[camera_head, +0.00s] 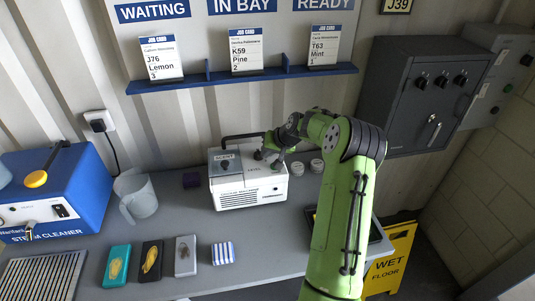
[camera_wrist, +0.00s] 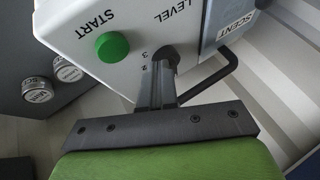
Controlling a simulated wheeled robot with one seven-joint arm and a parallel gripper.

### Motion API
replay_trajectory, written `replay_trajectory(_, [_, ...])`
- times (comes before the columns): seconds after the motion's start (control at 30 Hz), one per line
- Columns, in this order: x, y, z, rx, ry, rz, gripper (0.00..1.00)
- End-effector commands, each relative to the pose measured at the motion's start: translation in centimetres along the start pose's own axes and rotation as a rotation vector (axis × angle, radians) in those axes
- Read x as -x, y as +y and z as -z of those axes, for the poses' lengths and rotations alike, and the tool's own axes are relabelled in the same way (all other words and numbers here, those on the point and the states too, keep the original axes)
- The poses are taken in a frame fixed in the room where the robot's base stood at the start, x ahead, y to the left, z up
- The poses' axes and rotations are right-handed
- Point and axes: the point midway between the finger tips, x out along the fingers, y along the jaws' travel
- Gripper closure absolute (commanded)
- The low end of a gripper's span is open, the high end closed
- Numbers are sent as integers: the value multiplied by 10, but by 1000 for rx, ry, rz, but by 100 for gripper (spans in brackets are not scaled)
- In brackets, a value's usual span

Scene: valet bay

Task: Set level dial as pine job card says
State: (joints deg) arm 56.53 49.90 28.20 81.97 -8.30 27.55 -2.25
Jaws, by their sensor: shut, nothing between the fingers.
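The pine job card (camera_head: 245,57) stands under "IN BAY" and reads K59, Pine, 2. The white machine (camera_head: 243,198) sits on the bench, with its level dial hidden behind my gripper in the head view. In the wrist view the dark level dial (camera_wrist: 167,56) is on the white face by the word LEVEL, with a 2 and a 3 beside it. Its pointer setting is not readable. My gripper (camera_wrist: 158,75) is shut and empty, its fingertips right at the dial; whether they touch it I cannot tell. It also shows in the head view (camera_head: 275,162).
A green START button (camera_wrist: 112,46) is beside the level dial. The scent panel (camera_head: 225,164) and a dark handle (camera_wrist: 222,75) are close by. Round tins (camera_head: 317,166) stand right of the machine. A jug (camera_head: 137,197) and blue steam cleaner (camera_head: 65,190) are at left.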

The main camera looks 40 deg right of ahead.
Motion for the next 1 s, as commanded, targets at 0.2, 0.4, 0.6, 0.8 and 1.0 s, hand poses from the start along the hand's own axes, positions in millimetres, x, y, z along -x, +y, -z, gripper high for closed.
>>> replay_trajectory(0.2, [-2, -3, -5, -78, 42, -42, 100])
replay_trajectory(0.4, [-3, -6, -7, -158, 87, -86, 100])
replay_trajectory(0.6, [-3, -9, -10, -254, 138, -137, 100])
replay_trajectory(0.8, [-4, -14, -12, -357, 193, -191, 100])
replay_trajectory(1.0, [-5, -18, -14, -469, 253, -250, 100])
